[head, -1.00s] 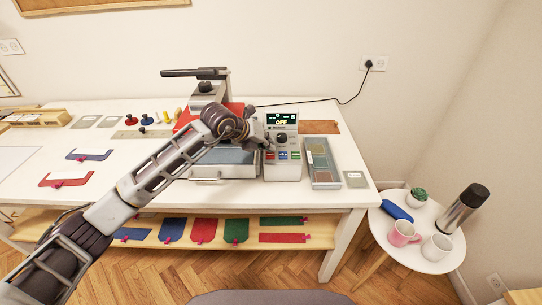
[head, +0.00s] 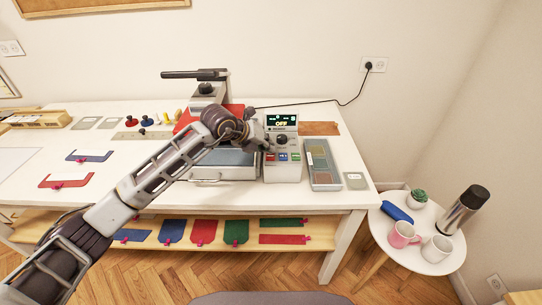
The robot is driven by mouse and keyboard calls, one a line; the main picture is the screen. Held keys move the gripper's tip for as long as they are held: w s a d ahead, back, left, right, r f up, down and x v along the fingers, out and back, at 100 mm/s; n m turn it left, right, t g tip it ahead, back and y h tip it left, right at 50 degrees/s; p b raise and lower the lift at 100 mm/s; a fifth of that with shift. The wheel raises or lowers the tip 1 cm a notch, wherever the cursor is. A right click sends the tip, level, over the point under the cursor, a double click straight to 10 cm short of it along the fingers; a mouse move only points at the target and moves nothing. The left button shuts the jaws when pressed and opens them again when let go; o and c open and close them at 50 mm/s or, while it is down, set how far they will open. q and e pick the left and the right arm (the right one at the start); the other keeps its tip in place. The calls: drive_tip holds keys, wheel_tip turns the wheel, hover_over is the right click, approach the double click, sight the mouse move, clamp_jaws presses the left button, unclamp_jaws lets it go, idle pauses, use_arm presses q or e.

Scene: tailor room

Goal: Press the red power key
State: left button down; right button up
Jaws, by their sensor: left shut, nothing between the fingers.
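A grey control unit (head: 284,172) stands on the white table beside a heat press. My left gripper (head: 272,141) is shut and empty. Its tip is close to the unit's face, just above the red key. I cannot tell whether it touches. My right gripper is not in view.
The heat press (head: 222,164) with its long handle is partly behind my left arm. A grey tray (head: 322,166) stands right of the unit. A cable (head: 345,101) runs to the wall socket. A round side table (head: 414,262) holds mugs, a flask and a small plant.

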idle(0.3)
use_arm(q)
drive_tip(key=shift+f+b, duration=0.4)
drive_tip(key=shift+f, duration=0.05)
drive_tip(key=shift+f, duration=0.1)
idle(0.7)
idle(0.3)
drive_tip(key=shift+r, duration=0.55)
drive_tip(key=shift+r, duration=0.2)
drive_tip(key=shift+r+p, duration=1.3)
drive_tip(key=shift+r, duration=1.5)
idle(0.5)
